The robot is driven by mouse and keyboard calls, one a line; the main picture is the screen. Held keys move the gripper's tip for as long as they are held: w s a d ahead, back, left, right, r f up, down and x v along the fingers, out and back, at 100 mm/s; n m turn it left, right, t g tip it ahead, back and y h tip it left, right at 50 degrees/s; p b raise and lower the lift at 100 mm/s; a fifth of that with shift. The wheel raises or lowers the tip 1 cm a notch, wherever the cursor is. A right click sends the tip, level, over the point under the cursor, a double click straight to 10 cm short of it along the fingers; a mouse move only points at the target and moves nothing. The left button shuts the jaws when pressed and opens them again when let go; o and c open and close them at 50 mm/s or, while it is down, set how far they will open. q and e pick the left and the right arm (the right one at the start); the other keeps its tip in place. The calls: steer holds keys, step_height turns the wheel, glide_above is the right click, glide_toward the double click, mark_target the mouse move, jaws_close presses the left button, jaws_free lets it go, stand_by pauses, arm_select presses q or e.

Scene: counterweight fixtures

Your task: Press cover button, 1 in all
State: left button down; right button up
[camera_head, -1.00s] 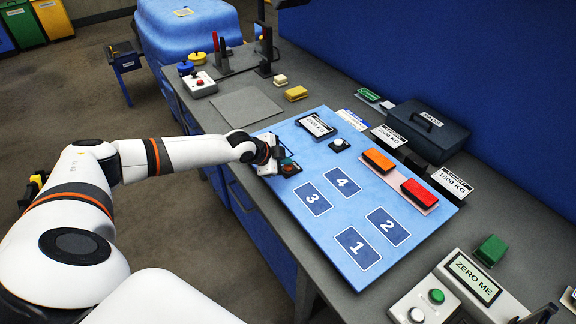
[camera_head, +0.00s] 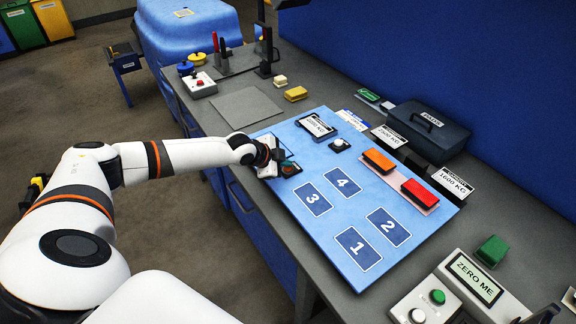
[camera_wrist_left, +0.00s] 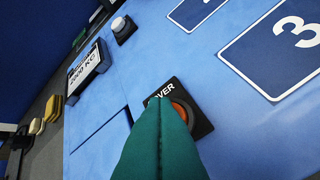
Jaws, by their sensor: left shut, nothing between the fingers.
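The cover button is a round orange-red button (camera_wrist_left: 182,112) on a black square plate marked with letters ending in "VER", on the blue board (camera_head: 330,245). My left gripper (camera_head: 287,165) is at the board's left edge, over this plate. In the left wrist view its teal fingers (camera_wrist_left: 158,102) are shut together and empty. Their tips overlap the plate and hide part of the button and the label's start. I cannot tell whether they touch it. In the head view the gripper mostly hides the button. My right gripper is not recognisable in view.
The board has numbered pads, a white button (camera_head: 340,145), and an orange block (camera_head: 378,160) and a red block (camera_head: 420,194) at its right. A dark case (camera_head: 428,130) stands behind. A "ZERO ME" display (camera_head: 474,279) and a green-button box (camera_head: 424,304) stand at lower right.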

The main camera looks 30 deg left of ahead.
arm_select(q)
steer(key=shift+r+p, duration=0.8)
steer(key=shift+r, duration=0.1)
step_height(320, 180, up, 5)
steer(key=p, duration=0.4)
stand_by(0.6)
